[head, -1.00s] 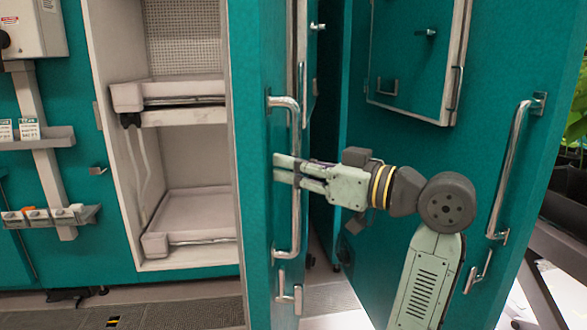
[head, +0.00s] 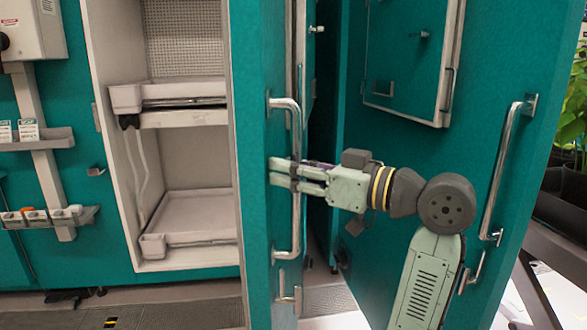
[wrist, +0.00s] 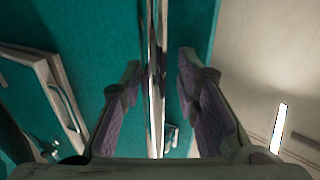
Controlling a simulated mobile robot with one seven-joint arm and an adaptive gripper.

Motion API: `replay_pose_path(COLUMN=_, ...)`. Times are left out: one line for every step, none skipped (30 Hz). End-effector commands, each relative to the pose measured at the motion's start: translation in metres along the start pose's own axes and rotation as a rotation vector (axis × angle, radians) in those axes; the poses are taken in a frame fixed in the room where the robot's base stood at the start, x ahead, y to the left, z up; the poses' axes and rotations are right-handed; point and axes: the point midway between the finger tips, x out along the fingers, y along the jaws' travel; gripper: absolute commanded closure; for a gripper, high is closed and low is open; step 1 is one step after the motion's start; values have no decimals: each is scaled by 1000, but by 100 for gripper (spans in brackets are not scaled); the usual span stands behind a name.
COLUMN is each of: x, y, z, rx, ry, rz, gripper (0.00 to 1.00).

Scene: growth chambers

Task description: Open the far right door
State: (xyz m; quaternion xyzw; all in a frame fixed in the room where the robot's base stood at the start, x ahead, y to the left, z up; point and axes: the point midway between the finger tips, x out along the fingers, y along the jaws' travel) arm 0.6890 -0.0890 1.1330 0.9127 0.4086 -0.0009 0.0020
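A teal door with a long vertical silver handle (head: 295,225) stands ajar at the middle of the head view. My gripper (head: 282,174) is at this handle, with its fingers at mid-height of the bar. In the wrist view my gripper (wrist: 156,88) has its fingers apart, with the metal bar (wrist: 154,45) running between them; gaps show on both sides. A second teal door (head: 410,170), with a small inset panel and its own silver handle (head: 503,175), stands angled at the right. I cannot tell which is the far right door.
An open chamber with white shelves (head: 183,118) is left of the middle door. A wall ledge with small items (head: 47,215) is at the far left. Plants (head: 574,120) and a dark bench stand beyond the right door. A floor grate (head: 190,314) lies below.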

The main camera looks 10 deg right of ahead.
Motion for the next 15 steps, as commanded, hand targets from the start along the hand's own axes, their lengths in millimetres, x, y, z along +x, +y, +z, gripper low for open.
replay_pose_path(x=0, y=0, z=0, rx=1, ry=1, rz=1, gripper=66)
replay_pose_path(x=0, y=1, z=0, rx=1, ry=1, rz=1, gripper=64)
replay_pose_path(x=0, y=1, z=0, rx=1, ry=1, rz=2, gripper=64)
replay_pose_path(x=0, y=1, z=-1, rx=1, ry=2, rz=2, gripper=64)
replay_pose_path(x=0, y=1, z=-1, rx=1, ry=2, rz=2, gripper=64)
replay_pose_path(x=0, y=1, z=-1, rx=1, ry=2, rz=3, gripper=64)
replay_pose_path(x=0, y=1, z=-1, rx=1, ry=2, rz=3, gripper=64)
replay_pose_path(x=0, y=1, z=-1, rx=2, ry=2, rz=3, gripper=64)
replay_pose_path(x=0, y=2, z=-1, rx=2, ry=3, rz=3, gripper=64)
replay_pose_path(x=-1, y=2, z=-1, rx=2, ry=3, rz=4, gripper=64)
replay_pose_path(x=-1, y=2, z=-1, rx=2, ry=3, rz=4, gripper=64)
replay_pose_path(x=-3, y=2, z=-1, rx=2, ry=3, rz=5, gripper=64)
replay_pose_path(x=-6, y=2, z=-1, rx=2, ry=4, rz=5, gripper=64)
replay_pose_path(x=-8, y=2, z=-1, rx=2, ry=4, rz=6, gripper=64)
replay_pose_path(x=-14, y=2, z=-1, rx=2, ry=4, rz=6, gripper=64)
